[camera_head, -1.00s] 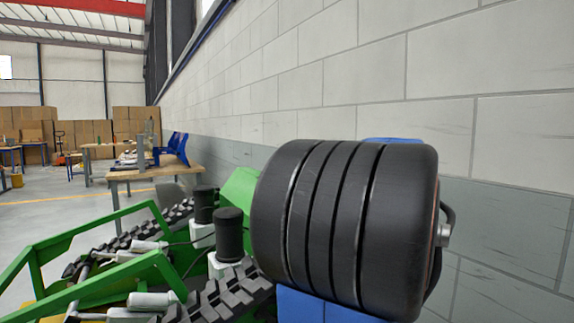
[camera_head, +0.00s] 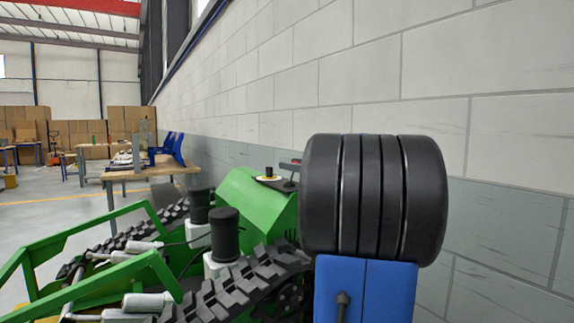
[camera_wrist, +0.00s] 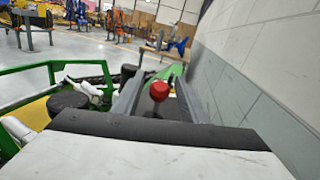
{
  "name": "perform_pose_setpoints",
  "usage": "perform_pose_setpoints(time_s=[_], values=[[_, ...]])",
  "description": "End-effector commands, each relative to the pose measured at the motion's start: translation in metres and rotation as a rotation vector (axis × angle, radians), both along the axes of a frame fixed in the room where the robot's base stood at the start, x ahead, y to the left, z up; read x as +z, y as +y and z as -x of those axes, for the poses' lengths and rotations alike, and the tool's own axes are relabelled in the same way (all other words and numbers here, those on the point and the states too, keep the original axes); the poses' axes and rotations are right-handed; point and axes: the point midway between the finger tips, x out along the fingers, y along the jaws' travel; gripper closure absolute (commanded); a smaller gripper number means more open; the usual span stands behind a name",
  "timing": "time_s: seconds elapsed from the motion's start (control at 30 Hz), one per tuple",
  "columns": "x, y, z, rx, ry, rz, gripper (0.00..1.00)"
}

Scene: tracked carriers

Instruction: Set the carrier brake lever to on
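The green tracked carrier (camera_head: 245,205) stands beside the wall, its front end towards the lower left in the head view. In the wrist view a lever with a round red knob (camera_wrist: 159,90) stands ahead, seen between the two grey fingers of my gripper (camera_wrist: 160,80). The fingers are apart, with a gap on each side of the knob, and hold nothing. I cannot tell how far the knob is from the fingertips. The lever's shaft and base are mostly hidden, so its setting does not show. My arm hides the gripper in the head view.
A yellow and black round part (camera_head: 268,177) sits on top of the carrier. Two black cylinders (camera_head: 225,232) stand by its rubber track (camera_head: 235,285). A block wall (camera_head: 500,150) runs close on the right. A wooden table (camera_head: 150,172) stands farther back; open floor lies left.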

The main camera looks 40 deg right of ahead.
Motion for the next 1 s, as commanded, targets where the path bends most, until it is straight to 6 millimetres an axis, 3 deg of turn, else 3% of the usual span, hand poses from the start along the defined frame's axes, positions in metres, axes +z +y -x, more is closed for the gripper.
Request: perform_pose_setpoints(time_s=[0.23, 0.6, 0.77, 1.0], values=[[0.000, 0.000, -0.025, 0.001, 0.000, 0.001, 0.61], [0.000, 0.000, -0.030, 0.000, 0.000, 0.001, 0.61], [0.000, 0.000, -0.030, 0.000, 0.000, 0.001, 0.97], [0.000, 0.000, -0.030, 0.000, 0.004, 0.000, 1.00]])
